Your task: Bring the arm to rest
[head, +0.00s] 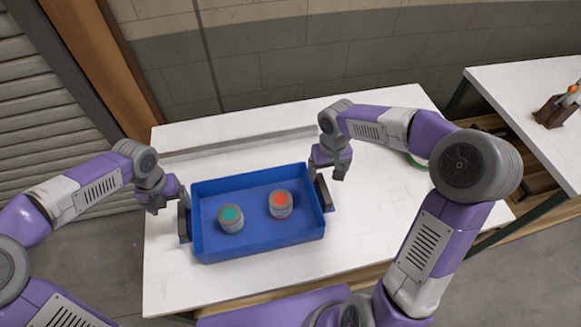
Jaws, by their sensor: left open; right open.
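My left gripper (168,202) is open just outside the tray's left handle (184,222). My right gripper (327,168) is open above the tray's right handle (323,192). Neither gripper holds anything. Whether the fingers touch the handles cannot be told.
The white table (390,222) is clear in front of the tray and to its right. A grey strip (235,143) runs along behind the tray. A green round thing (416,161) is partly hidden behind my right arm. A second table (520,90) stands at the right.

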